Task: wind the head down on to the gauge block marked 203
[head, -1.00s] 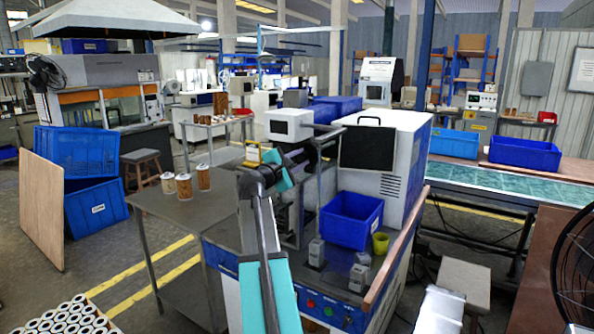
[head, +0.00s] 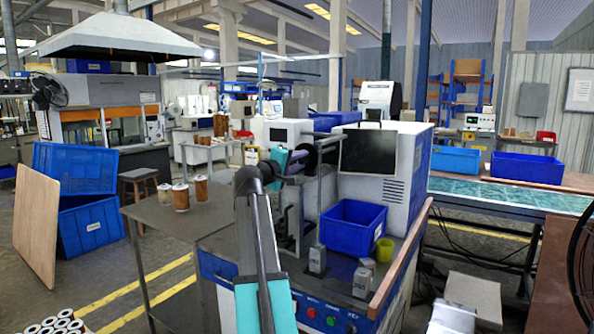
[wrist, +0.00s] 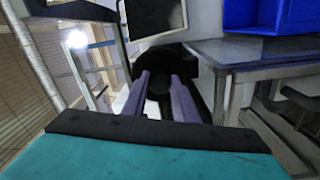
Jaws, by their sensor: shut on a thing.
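My gripper (head: 312,153) is beside the machine's upper left, at the end of the teal wrist. In the wrist view its two purple-grey fingers (wrist: 160,92) are closed around a dark round part (wrist: 158,84), which looks like a knob or wheel of the machine. The machine head is mostly hidden behind my arm, near the dark upright (head: 290,215). Grey gauge blocks stand on the machine's bed: one at the left (head: 317,260), one in front (head: 362,282) and one just behind it (head: 369,266). Their markings are too small to read, so I cannot tell which is 203.
The white cabinet with a dark screen (head: 369,150) rises behind. Cartridges (head: 181,197) stand on the grey side table (head: 150,217). A wooden rail (head: 402,255) edges the bed's right side.

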